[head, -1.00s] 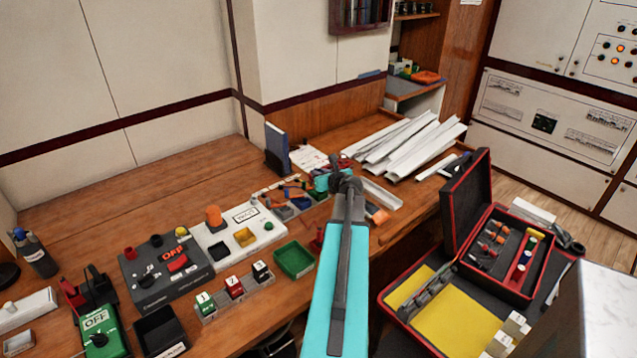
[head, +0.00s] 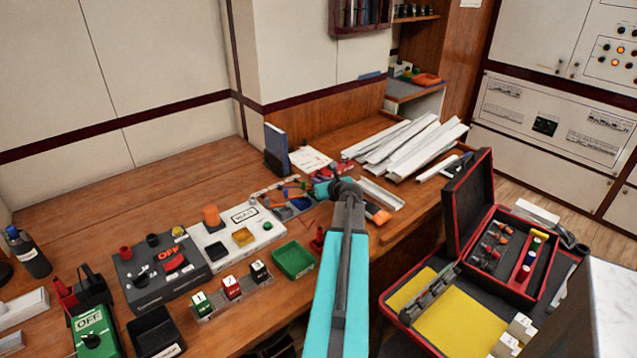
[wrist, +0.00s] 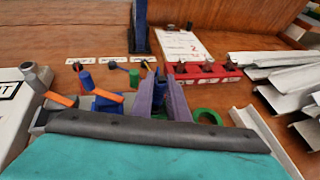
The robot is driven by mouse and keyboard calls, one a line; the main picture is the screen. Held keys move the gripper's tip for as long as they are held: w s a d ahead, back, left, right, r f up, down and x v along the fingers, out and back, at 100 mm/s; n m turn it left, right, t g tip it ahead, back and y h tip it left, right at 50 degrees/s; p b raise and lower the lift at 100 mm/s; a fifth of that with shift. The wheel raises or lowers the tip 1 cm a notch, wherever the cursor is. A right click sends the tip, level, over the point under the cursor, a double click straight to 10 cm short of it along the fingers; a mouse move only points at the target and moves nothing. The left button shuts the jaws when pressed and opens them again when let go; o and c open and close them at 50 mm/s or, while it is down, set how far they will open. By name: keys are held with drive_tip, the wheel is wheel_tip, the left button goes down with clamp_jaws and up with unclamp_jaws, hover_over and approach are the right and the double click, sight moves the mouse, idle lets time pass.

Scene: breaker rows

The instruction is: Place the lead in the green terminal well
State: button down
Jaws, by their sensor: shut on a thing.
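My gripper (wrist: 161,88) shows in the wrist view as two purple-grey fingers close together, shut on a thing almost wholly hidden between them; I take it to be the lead. In the head view my gripper (head: 318,189) is over the far part of the bench, at the right end of a row of small bins (head: 298,203). A green open-topped well (head: 293,261) stands on the bench nearer to me and left of my arm. The wrist view also shows a green ring (wrist: 208,116) just right of the fingers; I cannot tell what it belongs to.
Blue and green upright pegs with orange pieces (wrist: 107,95) stand left of the fingers. A red block (wrist: 204,73) with dark knobs is behind right. White trunking (head: 405,145) lies right. The white panel (head: 272,226) is left. An open red-edged case (head: 455,215) is beside the bench.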

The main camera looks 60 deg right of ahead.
drive_tip(key=c, duration=1.7)
unclamp_jaws()
drive_tip(key=shift+r, duration=0.2)
drive_tip(key=shift+b+v, duration=0.45)
drive_tip(key=shift+v, duration=5.55)
drive_tip(key=shift+s+f, duration=0.1)
